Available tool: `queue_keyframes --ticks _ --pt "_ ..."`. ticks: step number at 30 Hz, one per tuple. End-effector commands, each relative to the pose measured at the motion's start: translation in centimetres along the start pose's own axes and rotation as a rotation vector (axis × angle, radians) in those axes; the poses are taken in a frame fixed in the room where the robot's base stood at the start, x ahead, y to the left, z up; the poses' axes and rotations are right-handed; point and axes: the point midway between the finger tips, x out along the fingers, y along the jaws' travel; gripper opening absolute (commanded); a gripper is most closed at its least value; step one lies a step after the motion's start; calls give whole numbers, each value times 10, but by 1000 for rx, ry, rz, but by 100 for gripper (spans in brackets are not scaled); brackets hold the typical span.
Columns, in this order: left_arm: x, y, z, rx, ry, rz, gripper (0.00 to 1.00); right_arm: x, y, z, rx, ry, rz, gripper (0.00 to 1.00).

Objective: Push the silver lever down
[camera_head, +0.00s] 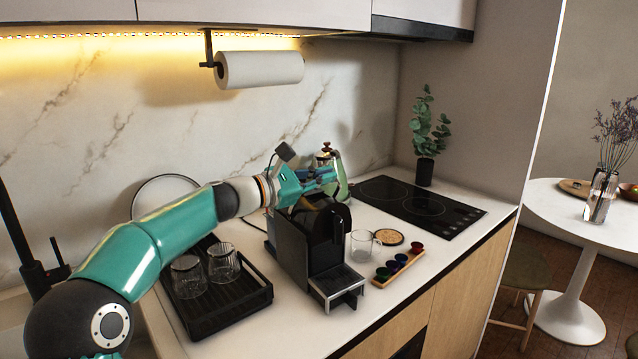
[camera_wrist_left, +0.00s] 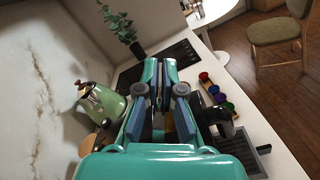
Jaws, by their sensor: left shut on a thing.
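The black coffee machine (camera_head: 291,250) stands on the counter, with a drip tray at its front. It also shows at the lower right of the left wrist view (camera_wrist_left: 240,150). My left gripper (camera_head: 328,177) is just above the top of the machine. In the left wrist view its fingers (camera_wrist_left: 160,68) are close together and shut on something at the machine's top. This appears to be the silver lever, but the fingers hide it and I cannot make out its shape or angle. My right gripper is not in view.
A glass mug (camera_head: 362,246) and a tray of coloured capsules (camera_head: 398,267) stand right of the machine. A black tray (camera_head: 228,309) with two glasses is at the left. A green kettle (camera_wrist_left: 103,103) stands behind, near the wall. The cooktop (camera_head: 420,205) is clear.

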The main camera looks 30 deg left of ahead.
Motion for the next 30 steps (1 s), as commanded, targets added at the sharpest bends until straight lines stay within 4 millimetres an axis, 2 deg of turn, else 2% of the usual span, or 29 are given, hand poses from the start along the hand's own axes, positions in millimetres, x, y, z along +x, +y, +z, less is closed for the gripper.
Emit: queue_keyframes --ticks 11,12,16,26,30 --pt "1 -1 0 6 1 -1 0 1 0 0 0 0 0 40" --pt "1 -1 0 6 0 -1 9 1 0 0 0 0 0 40" --pt "1 -1 0 5 0 -1 30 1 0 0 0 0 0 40" --pt "-1 -1 0 5 0 0 31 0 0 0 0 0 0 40" --pt "-11 0 0 3 1 0 31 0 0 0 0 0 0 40"
